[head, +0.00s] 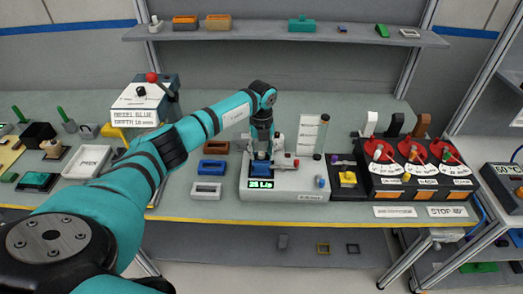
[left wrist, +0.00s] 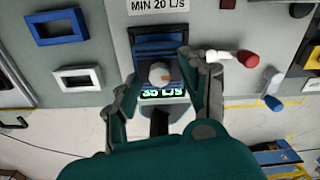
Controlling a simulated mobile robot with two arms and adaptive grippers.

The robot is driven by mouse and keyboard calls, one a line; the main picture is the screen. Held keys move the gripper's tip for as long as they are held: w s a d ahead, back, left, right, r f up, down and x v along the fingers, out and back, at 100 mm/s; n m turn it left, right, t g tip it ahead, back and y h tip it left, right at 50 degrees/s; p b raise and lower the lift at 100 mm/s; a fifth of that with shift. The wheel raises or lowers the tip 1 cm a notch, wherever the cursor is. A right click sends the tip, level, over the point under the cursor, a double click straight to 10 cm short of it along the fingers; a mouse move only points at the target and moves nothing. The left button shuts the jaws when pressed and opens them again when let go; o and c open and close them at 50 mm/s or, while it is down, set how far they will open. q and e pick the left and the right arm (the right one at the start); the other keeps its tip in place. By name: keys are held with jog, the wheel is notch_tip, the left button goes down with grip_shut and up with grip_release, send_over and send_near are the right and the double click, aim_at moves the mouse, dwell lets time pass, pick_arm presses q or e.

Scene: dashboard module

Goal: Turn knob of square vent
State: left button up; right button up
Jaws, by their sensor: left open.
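The square vent is a dark blue square piece (head: 261,169) set in a grey module (head: 300,185) on the table. In the left wrist view its blue slats (left wrist: 155,40) show beyond a small pale knob (left wrist: 160,73) with an orange mark. A green lit display (head: 261,184) in L/s sits in front of the vent; its first digit is hard to read. My left gripper (left wrist: 164,88) is open, pointing down over the vent, with its fingers on either side of the knob. I cannot tell whether they touch it. The right gripper is not in view.
A white and red handle (left wrist: 235,57) and a blue lever (left wrist: 270,102) stick out right of the vent. A blue frame (head: 213,167) and a white frame (head: 206,191) lie to the left. A clear tube (head: 321,136) and a black box with red dials (head: 415,175) stand right.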

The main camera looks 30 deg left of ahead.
pick_arm(q)
grip_shut()
jog(key=shift+m+b, duration=0.75)
jog(key=shift+m, duration=0.05)
dwell(0.3)
jog(key=shift+m+b, duration=0.5)
jog(key=shift+b, duration=0.05)
jog(key=shift+m+b, duration=1.35)
jog(key=shift+m, duration=0.45)
jog(key=shift+m+b, duration=0.5)
jog(key=shift+m, duration=0.3)
grip_release()
